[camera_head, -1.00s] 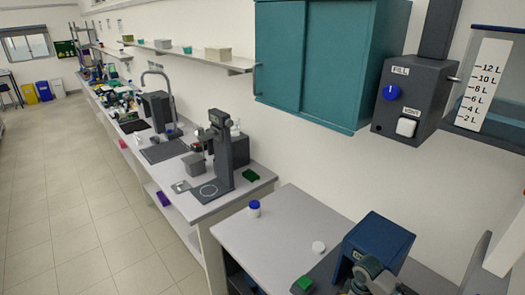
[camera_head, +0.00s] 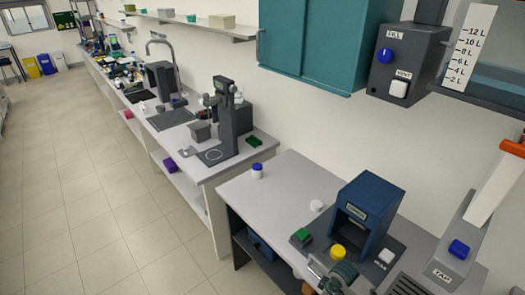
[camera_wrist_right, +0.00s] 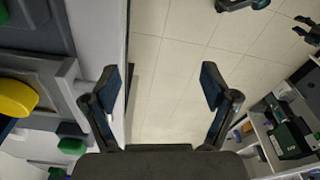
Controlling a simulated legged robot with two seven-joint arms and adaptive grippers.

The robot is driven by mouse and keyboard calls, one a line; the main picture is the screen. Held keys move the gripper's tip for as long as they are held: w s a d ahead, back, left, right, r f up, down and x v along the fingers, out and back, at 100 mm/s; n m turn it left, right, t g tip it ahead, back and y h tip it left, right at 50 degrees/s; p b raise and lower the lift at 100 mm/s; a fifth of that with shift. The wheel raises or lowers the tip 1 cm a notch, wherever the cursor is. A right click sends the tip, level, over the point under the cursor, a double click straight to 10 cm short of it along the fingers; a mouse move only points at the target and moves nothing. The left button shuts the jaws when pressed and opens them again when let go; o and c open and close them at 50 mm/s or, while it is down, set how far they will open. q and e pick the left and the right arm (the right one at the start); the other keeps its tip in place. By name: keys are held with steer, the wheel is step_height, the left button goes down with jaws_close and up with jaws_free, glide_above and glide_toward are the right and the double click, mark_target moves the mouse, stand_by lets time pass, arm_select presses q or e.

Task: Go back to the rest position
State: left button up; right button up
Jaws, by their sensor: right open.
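My right gripper (camera_wrist_right: 160,88) is open and empty in the right wrist view, its two dark blue fingers spread wide.
A blue box-shaped device (camera_head: 365,210), a yellow round cap (camera_head: 338,252) and a green block (camera_head: 302,235) stand on the near bench. A blue-capped bottle (camera_head: 257,172) and a white lid (camera_head: 316,206) are farther back. Open floor (camera_head: 85,200) lies left.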

steer(key=s+a+f+m+t+y, duration=0.2)
steer(key=s+a+f+m, duration=0.15)
steer(key=s+a, duration=0.5)
steer(key=s+d+m+t+h, duration=0.1)
steer(key=s+d+m, duration=0.25)
steer(key=s, duration=0.35)
steer(key=s+d+m+h, duration=0.2)
steer(key=s+d, duration=0.2)
steer(key=s, duration=0.2)
step_height(320, 180, down, 30)
steer(key=s+r+g+b, duration=0.1)
steer(key=s+b, duration=0.2)
arm_select(q)
step_height(320, 180, down, 6)
steer(key=s+b, duration=0.1)
steer(key=b, duration=0.2)
steer(key=shift+s, duration=0.3)
arm_select(e)
steer(key=s+d+f, duration=0.2)
steer(key=s+f, duration=0.6)
steer(key=f, duration=0.1)
steer(key=s+d+f+g, duration=0.1)
steer(key=s+d+f, duration=0.1)
steer(key=s+f, duration=0.7)
steer(key=shift+f+n+g, duration=0.3)
steer(key=shift+f, duration=0.25)
arm_select(q)
steer(key=shift+f, duration=0.1)
arm_select(e)
steer(key=shift+s, duration=0.1)
